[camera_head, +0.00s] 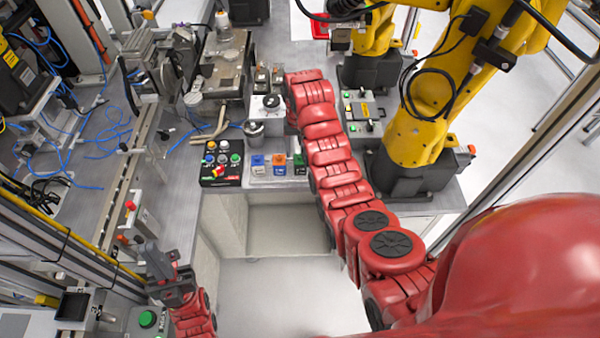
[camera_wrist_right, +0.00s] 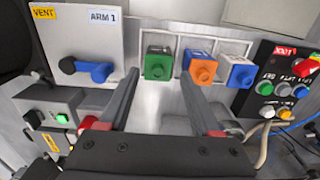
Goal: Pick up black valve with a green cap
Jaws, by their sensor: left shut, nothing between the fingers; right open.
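The black valve with a green cap stands at the right end of a short row in the head view (camera_head: 299,162), close beside my red right arm. In the right wrist view the valve (camera_wrist_right: 157,66) is at the left end of the row in a pale holder. My right gripper (camera_wrist_right: 159,77) is open, its two fingers pointing toward the valve, which shows between the fingertips with nothing gripped. In the head view I cannot make out the right gripper's fingers. My left gripper (camera_head: 154,262) is shut and empty at the lower left, far from the valve.
An orange valve (camera_wrist_right: 201,68) and a blue valve (camera_wrist_right: 237,72) stand beside the green one. A button panel (camera_head: 221,163) is left of the row. A white ARM 1 panel (camera_wrist_right: 102,35) with a blue and black handle is on the other side. A yellow robot arm (camera_head: 415,135) stands right.

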